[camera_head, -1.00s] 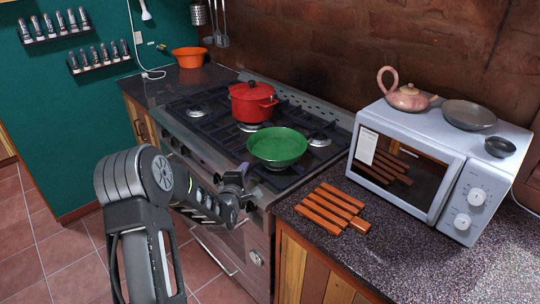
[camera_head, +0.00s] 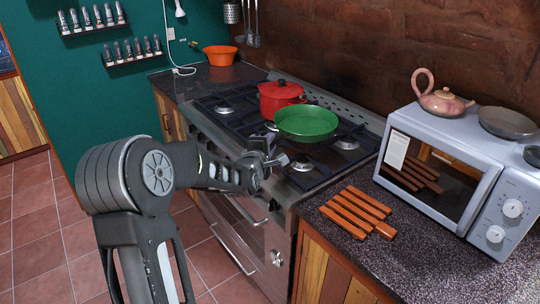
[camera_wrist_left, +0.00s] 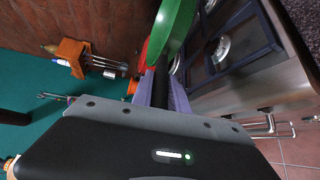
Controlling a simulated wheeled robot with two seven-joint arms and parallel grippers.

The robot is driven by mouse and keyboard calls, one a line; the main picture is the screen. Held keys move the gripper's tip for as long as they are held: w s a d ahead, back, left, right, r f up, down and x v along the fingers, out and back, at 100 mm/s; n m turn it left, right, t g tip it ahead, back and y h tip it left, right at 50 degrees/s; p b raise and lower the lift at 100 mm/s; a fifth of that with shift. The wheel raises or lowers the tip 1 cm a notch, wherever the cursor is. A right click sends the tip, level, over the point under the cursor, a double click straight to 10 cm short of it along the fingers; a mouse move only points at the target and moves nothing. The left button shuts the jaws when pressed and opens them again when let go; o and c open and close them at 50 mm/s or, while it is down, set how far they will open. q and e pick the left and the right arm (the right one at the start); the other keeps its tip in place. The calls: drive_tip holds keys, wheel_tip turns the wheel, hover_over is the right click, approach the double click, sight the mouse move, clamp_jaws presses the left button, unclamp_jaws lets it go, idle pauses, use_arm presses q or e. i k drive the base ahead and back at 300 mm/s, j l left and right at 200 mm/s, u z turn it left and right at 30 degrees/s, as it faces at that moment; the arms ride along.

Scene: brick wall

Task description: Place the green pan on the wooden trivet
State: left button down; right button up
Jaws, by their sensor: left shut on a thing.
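The green pan (camera_head: 308,121) is over the stove in the head view, close in front of the red pot and overlapping its lower part. It appears raised above the burners. My left gripper (camera_head: 266,164) is at its near left side, shut on the pan's dark handle. In the left wrist view the handle (camera_wrist_left: 161,85) runs between the fingers to the green pan (camera_wrist_left: 177,25). The wooden trivet (camera_head: 343,223), made of reddish slats, lies empty on the counter right of the stove. My right gripper is out of view.
The red pot (camera_head: 279,99) stands on the back of the stove (camera_head: 219,124). A white microwave (camera_head: 436,176) is right of the trivet, with a pink teapot (camera_head: 441,103) and a grey pan (camera_head: 507,123) on top. Speckled counter (camera_head: 400,262) in front is clear.

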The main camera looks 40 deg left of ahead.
sight(338, 224)
drive_tip(key=k+l+u, duration=0.1)
drive_tip(key=l+u, duration=0.15)
drive_tip(key=k+l+u, duration=0.25)
drive_tip(key=l, duration=0.2)
drive_tip(key=l+u, duration=0.25)
drive_tip(key=l, duration=0.15)
